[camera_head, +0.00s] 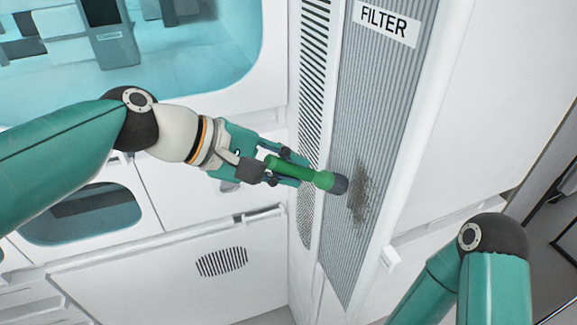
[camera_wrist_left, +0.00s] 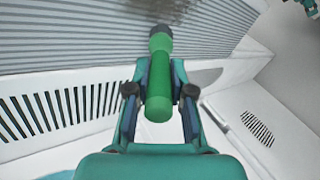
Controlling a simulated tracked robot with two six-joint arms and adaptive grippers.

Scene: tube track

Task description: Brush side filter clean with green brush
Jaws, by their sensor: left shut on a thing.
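My left gripper (camera_head: 277,171) is shut on the green brush (camera_head: 305,174), which has a dark round head at its far end. The brush points right, and its head is at the left edge of a brown dirt patch on the ribbed grey side filter (camera_head: 377,100). I cannot tell for sure if it touches.
A slotted vent strip (camera_head: 312,80) runs along the filter's left side. White wall panels with a small oval vent (camera_head: 221,261) are at lower left, and a large window (camera_head: 215,60) is at upper left. A small white block (camera_head: 390,258) juts out right of the filter's lower part.

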